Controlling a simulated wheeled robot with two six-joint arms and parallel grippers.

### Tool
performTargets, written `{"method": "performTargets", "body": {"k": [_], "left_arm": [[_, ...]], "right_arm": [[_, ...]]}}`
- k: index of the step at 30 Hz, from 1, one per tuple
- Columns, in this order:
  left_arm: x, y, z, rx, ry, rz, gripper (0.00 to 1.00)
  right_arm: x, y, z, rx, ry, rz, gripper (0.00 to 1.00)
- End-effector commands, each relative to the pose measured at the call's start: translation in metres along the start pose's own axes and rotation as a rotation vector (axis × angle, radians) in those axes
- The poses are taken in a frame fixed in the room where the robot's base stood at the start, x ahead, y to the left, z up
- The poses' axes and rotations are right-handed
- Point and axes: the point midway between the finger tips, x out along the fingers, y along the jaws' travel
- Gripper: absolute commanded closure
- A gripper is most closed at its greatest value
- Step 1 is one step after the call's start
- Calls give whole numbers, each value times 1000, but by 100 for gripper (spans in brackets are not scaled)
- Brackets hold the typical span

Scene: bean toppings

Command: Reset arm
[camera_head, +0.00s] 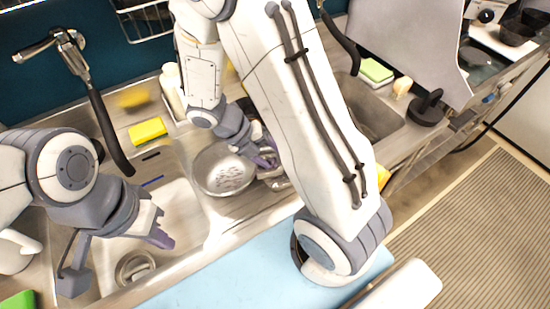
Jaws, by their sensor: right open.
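My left gripper (158,230) hangs over the left sink basin (180,205), clear of the bowl. Its purple fingertips point down, and the gap between them cannot be made out. My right gripper (265,158) is open, with its purple fingertips at the right side of a round metal bowl (208,185). Whether the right fingers touch the bowl's rim cannot be told. My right arm crosses the middle of the view and hides part of the counter.
A faucet (75,60) stands at the left back. A yellow sponge (147,131) lies behind the left basin. A green-topped sponge (376,70) sits near the right basin (370,110). A striped floor mat (480,220) lies right.

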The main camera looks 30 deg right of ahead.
Motion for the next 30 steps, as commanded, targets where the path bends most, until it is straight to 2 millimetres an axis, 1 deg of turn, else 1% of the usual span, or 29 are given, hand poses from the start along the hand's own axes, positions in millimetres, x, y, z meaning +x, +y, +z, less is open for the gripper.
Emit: {"method": "performTargets", "body": {"k": [1,6,9,12,16,24,26,29,30], "left_arm": [[-3,0,0,0,0,0,100],[-4,0,0,0,0,0,100],[-4,0,0,0,0,0,100],[-4,0,0,0,0,0,100],[-4,0,0,0,0,0,100],[-4,0,0,0,0,0,100],[-4,0,0,0,0,0,100],[-4,0,0,0,0,0,100],[-4,0,0,0,0,0,100]], "right_arm": [[-12,0,1,-1,-6,5,38],[-47,0,1,0,-7,5,38],[-64,0,1,-1,-5,5,38],[-77,0,1,1,-4,4,38],[-86,0,0,-1,-2,3,38],[-89,1,-2,21,-2,9,38],[-93,2,-6,71,-4,25,38],[-104,7,-22,244,-1,80,38],[-110,9,-30,341,6,111,38]]}}
